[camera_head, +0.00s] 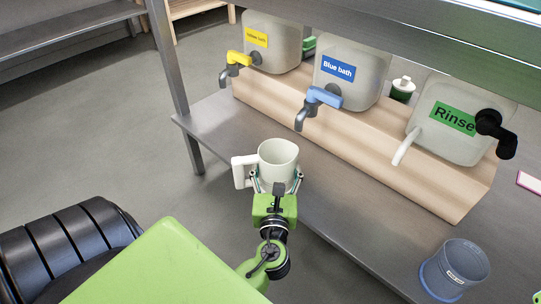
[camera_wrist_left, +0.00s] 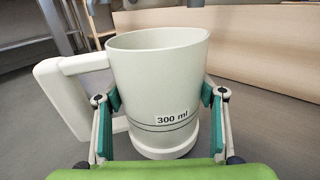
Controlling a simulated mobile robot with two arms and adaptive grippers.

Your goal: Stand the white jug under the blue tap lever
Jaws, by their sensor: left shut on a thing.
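The white jug (camera_head: 278,160) is upright, with its handle toward the left. My left gripper (camera_head: 276,186) is shut on the jug's body from the near side. In the left wrist view the jug (camera_wrist_left: 158,85) fills the middle, marked "300 ml", with one finger on each side of it. The jug is in front of the bench's front edge and lower left of the blue tap lever (camera_head: 324,97); its exact height is hard to tell. The lever is on the container labelled "Blue bath" (camera_head: 349,71), and its grey spout points down. My right gripper does not show.
A "Yellow bath" container (camera_head: 273,40) with a yellow tap (camera_head: 238,58) stands left, and a "Rinse" container (camera_head: 457,117) right, all on a wooden step (camera_head: 385,150). A clear blue-based beaker (camera_head: 455,271) stands at lower right. The metal bench (camera_head: 345,207) before the step is mostly clear.

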